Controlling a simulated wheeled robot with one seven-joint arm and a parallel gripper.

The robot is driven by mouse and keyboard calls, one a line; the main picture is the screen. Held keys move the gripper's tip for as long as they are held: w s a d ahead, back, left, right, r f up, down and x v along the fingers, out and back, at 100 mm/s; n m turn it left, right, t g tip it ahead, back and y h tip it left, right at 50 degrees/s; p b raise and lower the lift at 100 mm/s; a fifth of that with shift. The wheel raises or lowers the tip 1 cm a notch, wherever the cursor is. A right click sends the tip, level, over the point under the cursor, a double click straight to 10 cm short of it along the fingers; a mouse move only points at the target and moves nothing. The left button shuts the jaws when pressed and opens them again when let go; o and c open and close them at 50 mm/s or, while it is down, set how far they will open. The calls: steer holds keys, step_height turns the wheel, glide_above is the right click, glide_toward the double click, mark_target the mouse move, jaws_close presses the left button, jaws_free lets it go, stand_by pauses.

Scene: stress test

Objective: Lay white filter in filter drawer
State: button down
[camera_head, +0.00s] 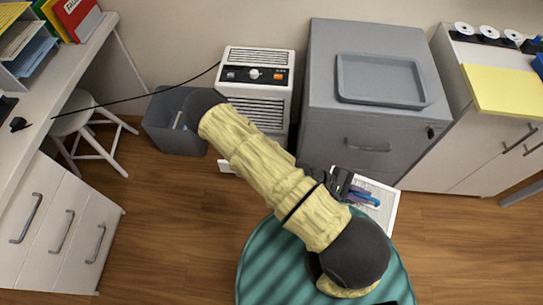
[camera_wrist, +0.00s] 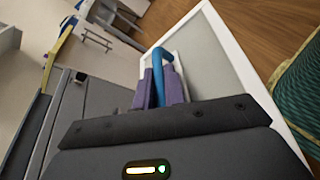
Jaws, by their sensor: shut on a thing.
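The white filter (camera_head: 391,207) has a white frame around a grey panel. It hangs in front of the grey cabinet in the head view and fills much of the wrist view (camera_wrist: 205,48). My gripper (camera_head: 362,196) is shut on the filter's blue tab (camera_wrist: 159,56), with its purple fingers (camera_wrist: 162,87) on either side. The white air unit (camera_head: 259,68) stands by the wall, left of the filter. A low white edge (camera_head: 226,167) juts out at its base, perhaps the filter drawer; my arm hides most of that area.
A grey bin (camera_head: 168,130) stands left of the unit, and a black cable (camera_head: 140,97) runs to the unit. The grey cabinet (camera_head: 330,120) carries a tray (camera_head: 381,96). A teal ribbed round top (camera_head: 262,262) is below my arm. The wood floor (camera_head: 175,225) at left is clear.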

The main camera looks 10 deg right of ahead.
step_height(320, 180, down, 30)
steer(key=b, duration=2.8)
steer(key=shift+r, duration=0.2)
steer(key=shift+w+a, duration=0.1)
steer(key=shift+a, duration=0.05)
